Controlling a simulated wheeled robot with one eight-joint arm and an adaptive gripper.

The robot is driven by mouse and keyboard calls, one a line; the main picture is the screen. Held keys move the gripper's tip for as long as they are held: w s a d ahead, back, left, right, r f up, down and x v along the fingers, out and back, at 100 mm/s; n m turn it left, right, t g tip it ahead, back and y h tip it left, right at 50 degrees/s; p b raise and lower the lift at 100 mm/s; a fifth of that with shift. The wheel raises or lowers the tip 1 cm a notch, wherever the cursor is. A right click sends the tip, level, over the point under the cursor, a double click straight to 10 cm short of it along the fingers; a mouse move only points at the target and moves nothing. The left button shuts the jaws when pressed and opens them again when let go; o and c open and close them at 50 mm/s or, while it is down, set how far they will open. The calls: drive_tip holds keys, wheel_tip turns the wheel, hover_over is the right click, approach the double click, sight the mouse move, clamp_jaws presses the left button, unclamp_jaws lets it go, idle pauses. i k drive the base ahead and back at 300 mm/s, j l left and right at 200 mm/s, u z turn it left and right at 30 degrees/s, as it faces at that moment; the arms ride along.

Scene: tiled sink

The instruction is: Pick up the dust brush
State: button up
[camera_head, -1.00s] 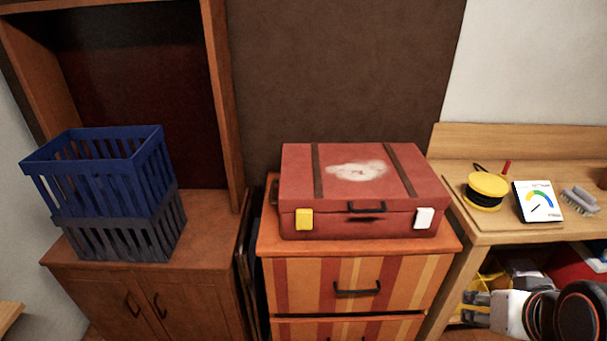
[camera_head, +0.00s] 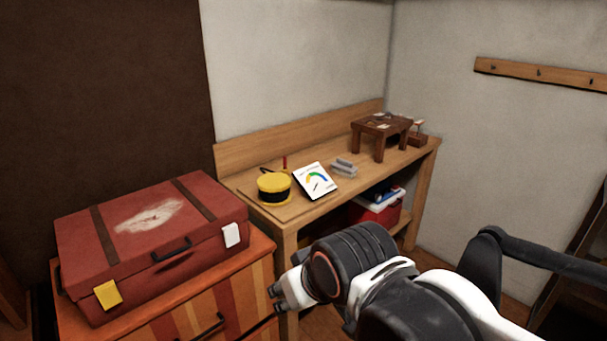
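My gripper (camera_head: 276,296) is low in the view, in front of the bench and beside the striped drawer unit, well apart from the brush. Its fingers are small and partly turned away, so I cannot make out whether they are apart. Nothing shows held in it.
A red suitcase (camera_head: 150,240) rests on the drawer unit (camera_head: 180,315). A red box (camera_head: 376,215) sits under the bench.

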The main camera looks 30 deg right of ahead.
sight(344, 168)
drive_tip(key=i+l+z, duration=0.1)
drive_tip(key=i+l, duration=0.7)
drive_tip(key=i+l+z, duration=0.15)
drive_tip(key=i+l, duration=0.6)
drive_tip(key=i, duration=0.1)
